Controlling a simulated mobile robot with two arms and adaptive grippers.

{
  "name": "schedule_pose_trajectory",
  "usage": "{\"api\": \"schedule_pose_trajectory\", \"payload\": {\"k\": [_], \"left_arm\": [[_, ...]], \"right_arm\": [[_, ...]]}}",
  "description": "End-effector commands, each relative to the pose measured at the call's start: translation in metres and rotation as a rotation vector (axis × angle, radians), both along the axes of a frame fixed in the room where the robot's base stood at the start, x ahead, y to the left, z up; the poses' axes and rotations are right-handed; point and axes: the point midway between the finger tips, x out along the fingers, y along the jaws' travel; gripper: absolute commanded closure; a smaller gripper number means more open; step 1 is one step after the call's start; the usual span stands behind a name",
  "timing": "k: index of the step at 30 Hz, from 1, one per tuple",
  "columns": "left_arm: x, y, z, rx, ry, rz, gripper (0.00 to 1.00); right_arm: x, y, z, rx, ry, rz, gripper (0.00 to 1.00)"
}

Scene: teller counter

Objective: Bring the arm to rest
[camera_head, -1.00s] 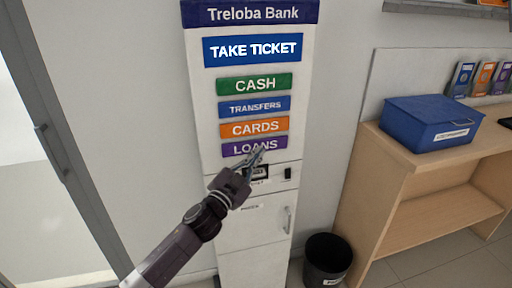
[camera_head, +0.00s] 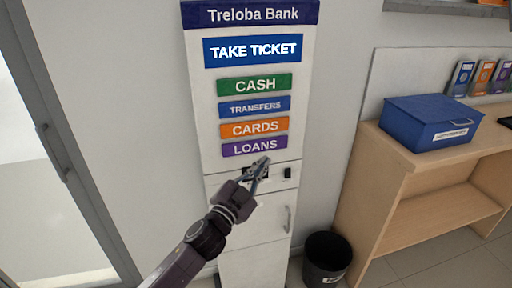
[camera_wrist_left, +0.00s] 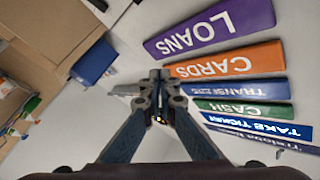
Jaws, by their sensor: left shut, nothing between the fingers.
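My left gripper (camera_head: 261,168) is shut and empty in the head view, in front of the ticket machine (camera_head: 260,237) just below the purple LOANS button (camera_head: 254,146). Its fingers hide most of the slot area there. In the left wrist view the gripper's closed fingertips (camera_wrist_left: 157,80) point toward the machine's white front, with the LOANS button (camera_wrist_left: 208,27) above and to the right. I cannot tell the gap between the fingertips and the machine. My right gripper is not in view.
The orange CARDS (camera_head: 254,128), blue TRANSFERS and green CASH buttons sit above. A black bin (camera_head: 327,260) stands right of the machine. A wooden desk (camera_head: 400,180) with a blue box (camera_head: 430,120) is at the right. A glass door (camera_head: 45,150) is at the left.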

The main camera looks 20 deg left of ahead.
Motion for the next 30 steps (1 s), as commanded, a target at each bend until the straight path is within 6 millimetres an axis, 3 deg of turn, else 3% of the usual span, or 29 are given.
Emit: {"api": "schedule_pose_trajectory", "payload": {"k": [12,14,16,20,23,26,30], "left_arm": [[0.000,0.000,-0.002,-0.001,0.003,0.001,1.00],[0.001,0.002,-0.011,-0.002,0.018,0.005,1.00],[0.003,0.006,-0.033,-0.008,0.058,0.015,1.00],[0.001,0.019,-0.111,-0.031,0.196,0.051,1.00],[-0.011,0.031,-0.187,-0.050,0.330,0.085,1.00],[-0.032,0.041,-0.260,-0.071,0.461,0.119,1.00],[-0.077,0.052,-0.358,-0.098,0.642,0.167,1.00]], "right_arm": [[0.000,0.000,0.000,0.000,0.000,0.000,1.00],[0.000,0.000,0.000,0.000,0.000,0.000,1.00],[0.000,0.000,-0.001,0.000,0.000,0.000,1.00],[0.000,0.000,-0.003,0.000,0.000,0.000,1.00],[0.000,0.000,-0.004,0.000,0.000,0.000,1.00],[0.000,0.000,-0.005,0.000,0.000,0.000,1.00],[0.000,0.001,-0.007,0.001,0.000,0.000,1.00]]}}
